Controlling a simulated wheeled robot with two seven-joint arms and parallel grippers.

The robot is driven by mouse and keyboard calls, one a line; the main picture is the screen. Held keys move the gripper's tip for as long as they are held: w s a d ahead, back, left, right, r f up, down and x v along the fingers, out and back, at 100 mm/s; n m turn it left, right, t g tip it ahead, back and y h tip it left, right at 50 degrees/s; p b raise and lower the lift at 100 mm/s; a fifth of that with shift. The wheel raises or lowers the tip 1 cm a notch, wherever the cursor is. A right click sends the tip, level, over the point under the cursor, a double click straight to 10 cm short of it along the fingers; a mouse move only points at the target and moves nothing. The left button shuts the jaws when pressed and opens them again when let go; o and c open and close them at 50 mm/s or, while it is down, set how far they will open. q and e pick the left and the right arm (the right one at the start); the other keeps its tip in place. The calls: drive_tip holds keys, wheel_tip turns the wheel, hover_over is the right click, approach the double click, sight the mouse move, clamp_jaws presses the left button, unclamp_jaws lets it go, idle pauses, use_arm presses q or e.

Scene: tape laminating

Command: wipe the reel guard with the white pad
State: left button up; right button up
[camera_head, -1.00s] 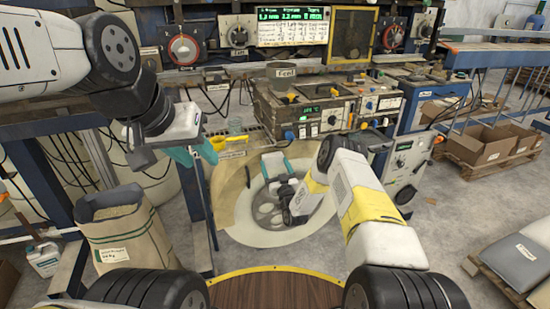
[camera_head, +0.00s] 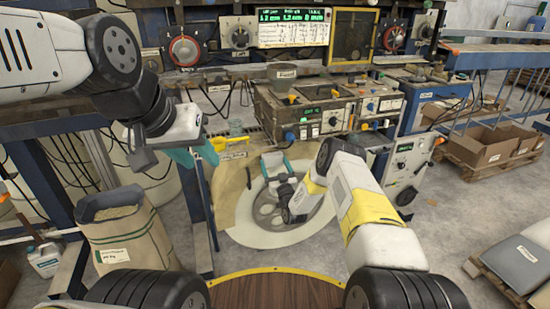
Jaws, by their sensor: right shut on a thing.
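My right gripper (camera_head: 275,162) reaches down over a round reel, its teal fingers on either side of a small pale piece that looks like the white pad. The pad is mostly hidden by the fingers. The reel has a grey holed hub (camera_head: 268,212) and a wide cream ring (camera_head: 245,233) around it, with a tan curved sheet (camera_head: 228,187) at its left. I cannot tell for sure which of these is the reel guard, or whether the pad touches it. My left gripper (camera_head: 196,155) hangs at the left, away from the reel, with its teal fingers apart and empty.
A control unit (camera_head: 315,115) with knobs stands behind the reel. A blue post (camera_head: 203,200) is below my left gripper. A pellet sack (camera_head: 125,235) stands at lower left. A wooden round top (camera_head: 275,290) is in front. Cardboard boxes (camera_head: 483,147) lie at right.

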drive_tip(key=shift+w, duration=0.2)
drive_tip(key=shift+w+d, duration=0.35)
drive_tip(key=shift+d, duration=0.75)
drive_tip(key=shift+w+d, duration=0.35)
drive_tip(key=shift+d, duration=0.8)
drive_tip(key=shift+w+d, duration=0.35)
drive_tip(key=shift+d, duration=0.75)
drive_tip(key=shift+s+a+r, duration=0.1)
drive_tip(key=shift+s+a, duration=0.25)
drive_tip(key=shift+a, duration=0.8)
drive_tip(key=shift+s+a+f, duration=0.1)
drive_tip(key=shift+s+a, duration=0.3)
drive_tip(key=shift+a, duration=0.8)
drive_tip(key=shift+s+a+r, duration=0.1)
drive_tip(key=shift+s+a, duration=0.25)
drive_tip(key=shift+a, duration=0.8)
drive_tip(key=shift+s, duration=0.1)
drive_tip(key=shift+s+d, duration=0.35)
drive_tip(key=shift+s, duration=0.55)
drive_tip(key=shift+s+d, duration=0.35)
drive_tip(key=shift+s, duration=0.6)
drive_tip(key=shift+s+d, duration=0.35)
drive_tip(key=shift+s, duration=0.55)
